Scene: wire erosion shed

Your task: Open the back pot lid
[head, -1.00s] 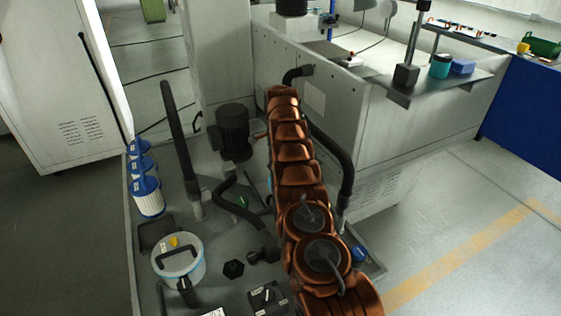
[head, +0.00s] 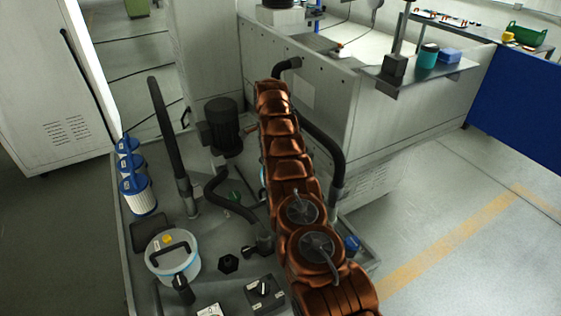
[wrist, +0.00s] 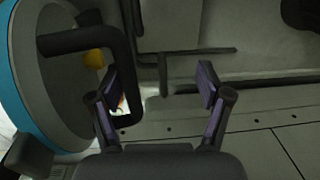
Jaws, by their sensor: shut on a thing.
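The back pot (head: 262,175) is mostly hidden behind my arm in the head view; only a bit of light blue shows. In the wrist view a pot lid (wrist: 65,105), grey with a teal rim and a yellow knob (wrist: 94,58), fills the left side. Its black handle (wrist: 131,75) reaches between my fingers. The pot's body is largely out of frame, so I cannot tell how far the lid is raised.
The front pot (head: 189,272), white with a black-handled lid, stands at the lower left. Blue-and-white filters (head: 139,196), a dark motor (head: 222,125), black hoses (head: 168,135) and a switch box (head: 263,294) crowd the tray. Open floor (head: 440,215) lies to the right.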

